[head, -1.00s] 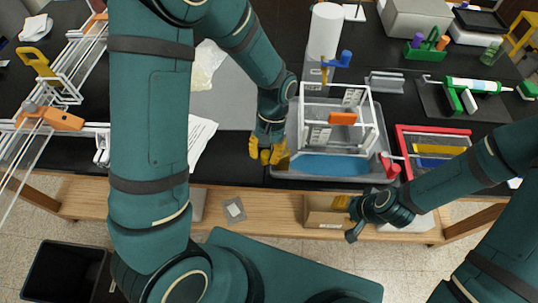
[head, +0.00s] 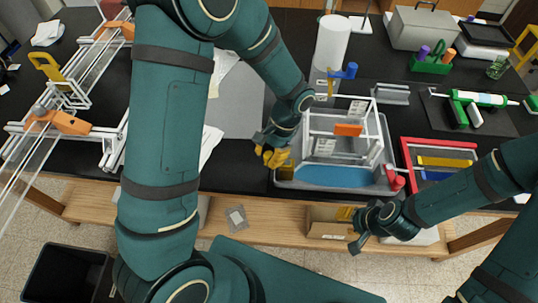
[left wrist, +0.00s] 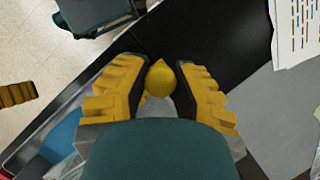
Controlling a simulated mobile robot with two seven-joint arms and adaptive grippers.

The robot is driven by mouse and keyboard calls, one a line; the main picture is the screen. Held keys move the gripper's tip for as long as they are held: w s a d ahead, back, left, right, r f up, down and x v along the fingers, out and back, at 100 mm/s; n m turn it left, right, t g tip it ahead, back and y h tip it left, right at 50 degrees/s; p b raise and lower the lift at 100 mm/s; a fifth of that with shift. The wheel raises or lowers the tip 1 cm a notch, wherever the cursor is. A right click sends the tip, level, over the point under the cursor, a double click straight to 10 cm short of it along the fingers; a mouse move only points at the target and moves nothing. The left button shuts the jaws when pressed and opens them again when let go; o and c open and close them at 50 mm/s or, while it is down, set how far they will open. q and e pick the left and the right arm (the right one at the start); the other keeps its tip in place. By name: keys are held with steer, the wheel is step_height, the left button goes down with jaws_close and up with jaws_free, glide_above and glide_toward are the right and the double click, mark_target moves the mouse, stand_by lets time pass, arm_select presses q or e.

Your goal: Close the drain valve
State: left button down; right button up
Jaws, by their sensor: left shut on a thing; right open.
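In the head view a grey tray (head: 325,187) stands at the table's front edge, with a pale blue area inside. My left gripper (head: 270,157), with yellow fingers, is at the tray's left front corner. In the left wrist view it is shut on a small yellow knob (left wrist: 160,78) held between its fingers. What the knob is fixed to is hidden, so I cannot tell whether it is the drain valve's handle. A red fitting (head: 396,181) is at the tray's right front corner. My right gripper (head: 350,230) is open and empty in front of the table.
A white wire rack with an orange tag (head: 348,130) stands in the tray. A white cylinder (head: 332,45) and a blue tap handle (head: 345,72) are behind it. A red-framed tray (head: 408,150) is to the right. White papers (head: 211,140) lie left of my left gripper.

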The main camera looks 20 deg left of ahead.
arm_select(q)
steer(key=c, duration=0.7)
jaws_free()
steer(key=shift+c, duration=0.2)
steer(key=v, duration=1.2)
steer(key=shift+f, duration=0.1)
